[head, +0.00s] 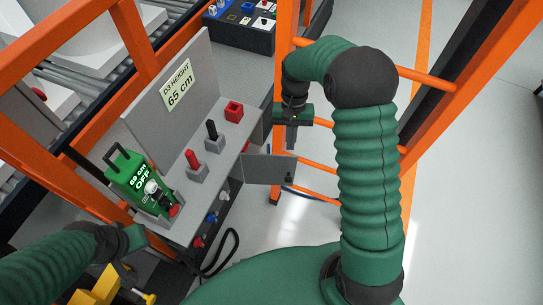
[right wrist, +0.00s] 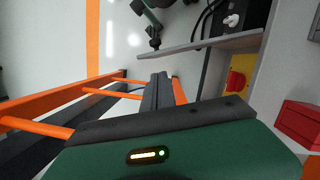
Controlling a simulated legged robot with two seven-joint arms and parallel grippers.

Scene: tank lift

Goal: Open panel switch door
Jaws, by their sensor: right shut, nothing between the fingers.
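The panel switch door is a small grey flap (head: 268,169) on the right side of the grey panel. It stands swung out from the panel in the head view. In the right wrist view the door (right wrist: 200,43) shows nearly edge-on, with a red switch on a yellow plate (right wrist: 236,80) beside it. My right gripper (head: 291,138) points down just above and behind the door; its closed fingers (right wrist: 158,92) hold nothing. I cannot tell whether they touch the door. My left gripper (head: 128,264) is at the lower left, away from the door, its jaws unclear.
The panel top carries a green box marked OFF (head: 140,180), red and black levers (head: 212,137) and a red block (head: 234,111). An orange frame post (head: 285,60) and rails stand close to my right gripper. Open floor (head: 310,225) lies below the door.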

